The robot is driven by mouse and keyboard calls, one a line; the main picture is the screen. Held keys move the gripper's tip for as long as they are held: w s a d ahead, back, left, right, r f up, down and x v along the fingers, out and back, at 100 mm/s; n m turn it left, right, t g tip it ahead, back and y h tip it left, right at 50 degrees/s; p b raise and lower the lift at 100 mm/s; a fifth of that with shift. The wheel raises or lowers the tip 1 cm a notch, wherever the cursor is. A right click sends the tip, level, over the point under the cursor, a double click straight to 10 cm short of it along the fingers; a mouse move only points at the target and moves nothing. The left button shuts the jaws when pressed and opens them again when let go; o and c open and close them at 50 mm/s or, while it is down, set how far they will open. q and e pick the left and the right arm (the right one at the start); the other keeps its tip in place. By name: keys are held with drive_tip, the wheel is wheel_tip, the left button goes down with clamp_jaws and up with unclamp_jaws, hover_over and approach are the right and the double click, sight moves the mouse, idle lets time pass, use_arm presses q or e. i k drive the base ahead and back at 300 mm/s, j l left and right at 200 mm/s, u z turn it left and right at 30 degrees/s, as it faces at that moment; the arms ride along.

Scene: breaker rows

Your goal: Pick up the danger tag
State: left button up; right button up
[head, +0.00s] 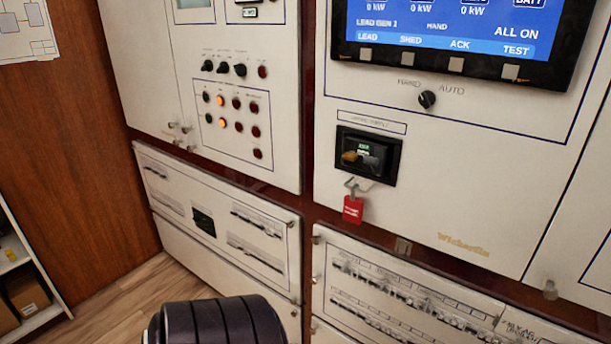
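The red danger tag (352,209) hangs below a black-framed breaker (367,156) on the white switchboard panel. It hangs from a small metal hook or clip (356,187) at the breaker's lower edge. Small white marks show on the tag, too small to read. The breaker has a yellowish handle on its left side and a small green window. Neither of my grippers shows in the head view, and nothing is touching the tag.
A blue display (450,35) and a rotary selector (427,99) sit above the breaker. A panel with knobs and lamps (230,110) is to the left. Breaker rows (400,300) lie below. A shelf with boxes (27,290) stands at the far left; wooden floor (130,300) shows beside it.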

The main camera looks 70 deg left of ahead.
sight(353, 206)
drive_tip(key=u, duration=1.75)
